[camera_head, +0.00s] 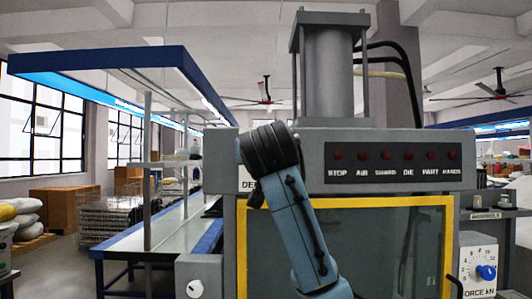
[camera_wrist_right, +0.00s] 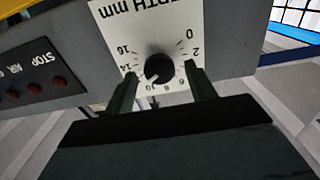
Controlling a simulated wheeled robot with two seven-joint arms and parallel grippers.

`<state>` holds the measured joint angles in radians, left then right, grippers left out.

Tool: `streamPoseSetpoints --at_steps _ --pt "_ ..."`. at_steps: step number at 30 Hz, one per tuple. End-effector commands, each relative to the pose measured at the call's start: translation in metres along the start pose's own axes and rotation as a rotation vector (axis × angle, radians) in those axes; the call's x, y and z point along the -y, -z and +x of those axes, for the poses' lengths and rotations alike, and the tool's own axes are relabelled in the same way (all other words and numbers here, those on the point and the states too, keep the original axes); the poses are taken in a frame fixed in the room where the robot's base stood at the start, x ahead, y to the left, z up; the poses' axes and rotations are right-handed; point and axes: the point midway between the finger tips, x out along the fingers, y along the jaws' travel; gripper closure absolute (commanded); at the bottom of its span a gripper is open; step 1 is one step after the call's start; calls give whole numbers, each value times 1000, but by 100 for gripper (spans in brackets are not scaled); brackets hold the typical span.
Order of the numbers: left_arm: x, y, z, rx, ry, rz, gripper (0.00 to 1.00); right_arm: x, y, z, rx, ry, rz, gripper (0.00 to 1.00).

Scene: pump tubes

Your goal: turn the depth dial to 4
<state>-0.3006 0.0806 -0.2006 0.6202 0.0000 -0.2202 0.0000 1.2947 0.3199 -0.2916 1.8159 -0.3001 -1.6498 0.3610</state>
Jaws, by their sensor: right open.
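The depth dial's black knob (camera_wrist_right: 158,68) shows in the right wrist view on a white plate (camera_wrist_right: 150,22) marked "DEPTH mm", seen upside down. Its scale runs from 0 to 16. A small pale mark on the knob seems to face the 10 side, but it is too small to read surely. My right gripper (camera_wrist_right: 160,70) is open, one finger on each side of the knob; I cannot tell if they touch it. The right finger covers the scale near 4. In the head view my right arm hides the dial, leaving only "DE" of its label (camera_head: 247,185). My left gripper is out of view.
The grey press has a row of red lamps (camera_head: 407,156) and a yellow-framed window (camera_head: 345,201). A force dial with a blue knob (camera_head: 487,272) is at the right. A blue-edged bench (camera_head: 160,239) stands at the left.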

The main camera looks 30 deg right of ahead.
Motion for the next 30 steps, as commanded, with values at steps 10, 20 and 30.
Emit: streamPoseSetpoints --at_steps 10,20,30 --pt "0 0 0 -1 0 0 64 0 0 0 0 -1 0 84" --pt "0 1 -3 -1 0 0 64 0 0 0 1 -1 -37 88" --pt "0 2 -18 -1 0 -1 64 1 2 0 1 -1 -255 88"
